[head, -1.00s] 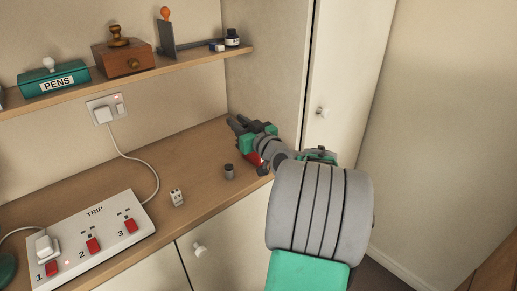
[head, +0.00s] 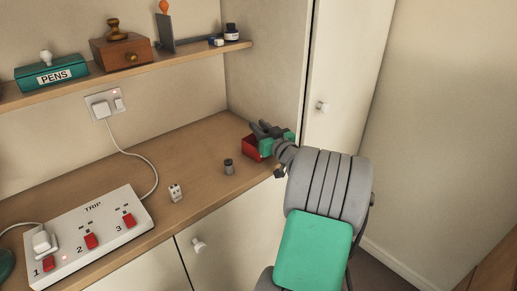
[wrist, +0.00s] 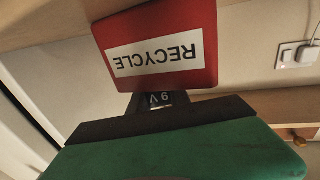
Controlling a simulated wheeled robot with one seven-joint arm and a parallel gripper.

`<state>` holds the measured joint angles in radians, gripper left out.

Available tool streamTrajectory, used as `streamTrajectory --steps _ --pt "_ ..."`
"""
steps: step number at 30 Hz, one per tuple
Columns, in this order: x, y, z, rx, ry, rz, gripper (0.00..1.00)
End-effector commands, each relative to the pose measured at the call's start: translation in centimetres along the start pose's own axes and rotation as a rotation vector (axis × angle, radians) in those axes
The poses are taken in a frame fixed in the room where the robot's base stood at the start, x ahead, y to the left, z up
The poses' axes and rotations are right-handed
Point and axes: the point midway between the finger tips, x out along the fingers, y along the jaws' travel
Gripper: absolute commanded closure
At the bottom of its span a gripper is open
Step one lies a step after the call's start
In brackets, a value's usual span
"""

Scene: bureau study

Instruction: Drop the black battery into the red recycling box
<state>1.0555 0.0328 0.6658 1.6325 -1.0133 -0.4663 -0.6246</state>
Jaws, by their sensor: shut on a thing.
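The red recycling box (head: 253,147) stands at the right end of the desk, partly hidden by my gripper. In the wrist view the box (wrist: 199,72) appears upside down, with a white RECYCLE label. My gripper (head: 265,128) is over or beside the box in the head view; I cannot tell which. In the wrist view my gripper (wrist: 155,107) is shut on a dark battery (wrist: 158,98) marked 9V. The battery appears right by the box's edge, and most of it is hidden. It cannot be made out in the head view.
A dark cylinder (head: 228,167) and a small pale block (head: 176,193) stand on the desk left of the box. A white TRIP switch panel (head: 112,220) lies farther left. A shelf (head: 200,57) runs above, and a tall cupboard (head: 335,105) stands close on the right.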

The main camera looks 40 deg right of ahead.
Motion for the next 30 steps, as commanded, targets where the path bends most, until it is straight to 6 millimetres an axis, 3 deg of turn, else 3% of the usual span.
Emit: streamTrajectory --steps 2,3,11,20,30 --pt "0.0 0.0 -0.1 0.000 0.000 0.000 1.00" --pt "0.0 0.0 -0.1 0.000 0.000 0.000 0.74" --pt "0.0 0.0 -0.1 0.000 0.000 0.000 0.52" --pt "-0.3 0.0 0.0 0.000 0.000 0.001 0.52" --pt "-6.5 0.2 0.1 -0.001 0.000 0.005 0.52"
